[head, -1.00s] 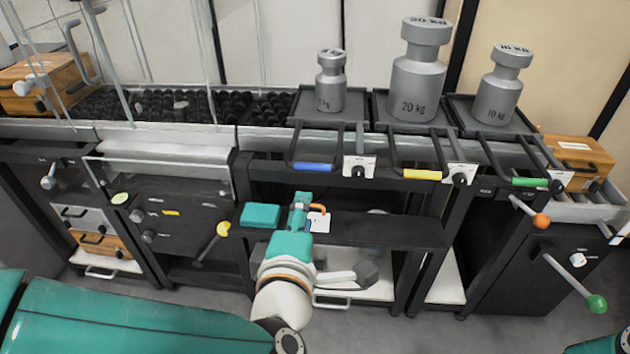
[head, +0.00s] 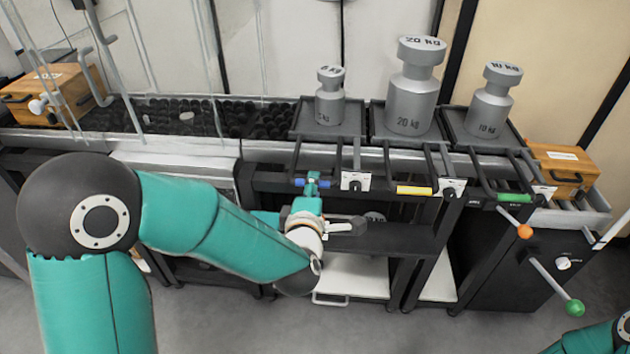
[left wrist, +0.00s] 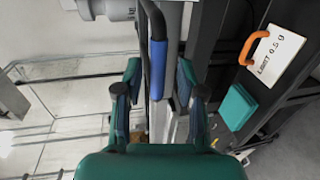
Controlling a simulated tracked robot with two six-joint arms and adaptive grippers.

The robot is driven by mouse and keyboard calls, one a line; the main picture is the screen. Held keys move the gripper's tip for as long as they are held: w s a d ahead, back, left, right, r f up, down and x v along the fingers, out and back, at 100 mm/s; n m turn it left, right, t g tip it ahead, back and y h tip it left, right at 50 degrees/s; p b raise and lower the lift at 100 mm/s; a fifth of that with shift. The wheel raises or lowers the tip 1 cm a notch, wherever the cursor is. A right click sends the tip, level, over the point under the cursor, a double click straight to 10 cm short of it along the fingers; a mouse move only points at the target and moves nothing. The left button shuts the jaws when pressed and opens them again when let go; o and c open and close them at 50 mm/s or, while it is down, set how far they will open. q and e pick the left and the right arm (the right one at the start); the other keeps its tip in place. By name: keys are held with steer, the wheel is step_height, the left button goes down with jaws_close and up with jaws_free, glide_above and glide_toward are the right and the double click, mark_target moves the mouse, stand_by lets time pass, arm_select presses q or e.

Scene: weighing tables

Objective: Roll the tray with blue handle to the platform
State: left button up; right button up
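The tray with the blue handle (head: 299,183) is the leftmost of three dark trays (head: 300,122) on the rails and carries the smallest grey weight (head: 329,98). My left gripper (head: 313,180) is at this handle. In the left wrist view, the blue handle (left wrist: 157,72) lies between the two fingers of my left gripper (left wrist: 158,78). The fingers stand apart, with a visible gap on each side of the handle. A bed of black rollers (head: 255,120) lies left of the tray; I cannot tell which surface is the platform. My right gripper is out of frame.
Trays with a yellow handle (head: 414,190) and a green handle (head: 514,198) stand to the right under larger weights. Clear panels and metal rods rise over the rollers. A sign with an orange handle (left wrist: 252,48) and a teal box (left wrist: 237,107) are below.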

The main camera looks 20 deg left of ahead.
arm_select(q)
steer(key=shift+x, duration=1.2)
jaws_close()
